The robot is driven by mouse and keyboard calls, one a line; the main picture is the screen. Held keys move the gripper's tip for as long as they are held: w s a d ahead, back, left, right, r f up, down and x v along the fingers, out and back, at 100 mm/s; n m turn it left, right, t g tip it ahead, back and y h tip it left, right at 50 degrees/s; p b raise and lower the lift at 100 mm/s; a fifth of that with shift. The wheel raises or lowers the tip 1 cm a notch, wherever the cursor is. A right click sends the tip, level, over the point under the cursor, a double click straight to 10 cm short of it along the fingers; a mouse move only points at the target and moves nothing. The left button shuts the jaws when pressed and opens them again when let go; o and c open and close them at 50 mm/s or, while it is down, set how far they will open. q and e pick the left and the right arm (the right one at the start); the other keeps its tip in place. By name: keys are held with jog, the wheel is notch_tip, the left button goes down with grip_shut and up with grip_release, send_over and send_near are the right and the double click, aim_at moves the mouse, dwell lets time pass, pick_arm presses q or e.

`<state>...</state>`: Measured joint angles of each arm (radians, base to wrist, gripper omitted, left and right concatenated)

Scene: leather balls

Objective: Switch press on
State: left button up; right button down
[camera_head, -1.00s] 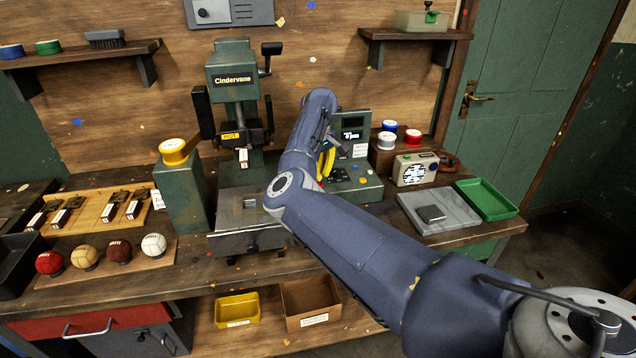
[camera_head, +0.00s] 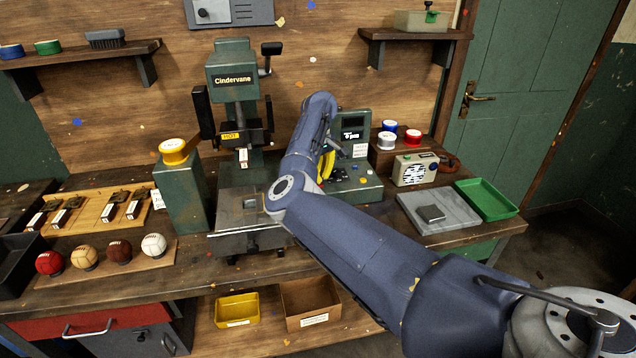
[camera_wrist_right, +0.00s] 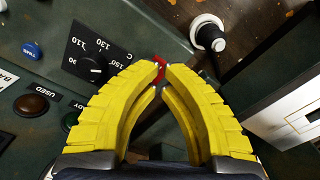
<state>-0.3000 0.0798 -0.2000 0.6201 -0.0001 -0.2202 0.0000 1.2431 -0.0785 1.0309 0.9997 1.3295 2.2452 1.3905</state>
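The green press (camera_head: 232,75) labelled Cindervane stands at the back of the bench. A green control box (camera_head: 368,189) with a small dark display stands to its right. My right gripper (camera_head: 328,167) is at the control box, partly hidden behind my arm. In the right wrist view its yellow fingers (camera_wrist_right: 161,72) are brought together at the tips over the panel. A small red part (camera_wrist_right: 159,68) shows at the fingertips; I cannot tell whether it is pinched or just behind them. A black temperature dial (camera_wrist_right: 92,66) is left of the fingers. My left gripper is not in view.
A blue button (camera_wrist_right: 32,50) and a brown button (camera_wrist_right: 32,104) are on the panel. A knob on a white collar (camera_wrist_right: 207,33) is close by at upper right. Several balls (camera_head: 85,257) stand at the bench's left. A radio (camera_head: 415,169) and green tray (camera_head: 487,199) are at right.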

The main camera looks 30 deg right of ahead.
jog(key=shift+f, duration=1.45)
dwell(0.9)
jog(key=shift+r, duration=3.55)
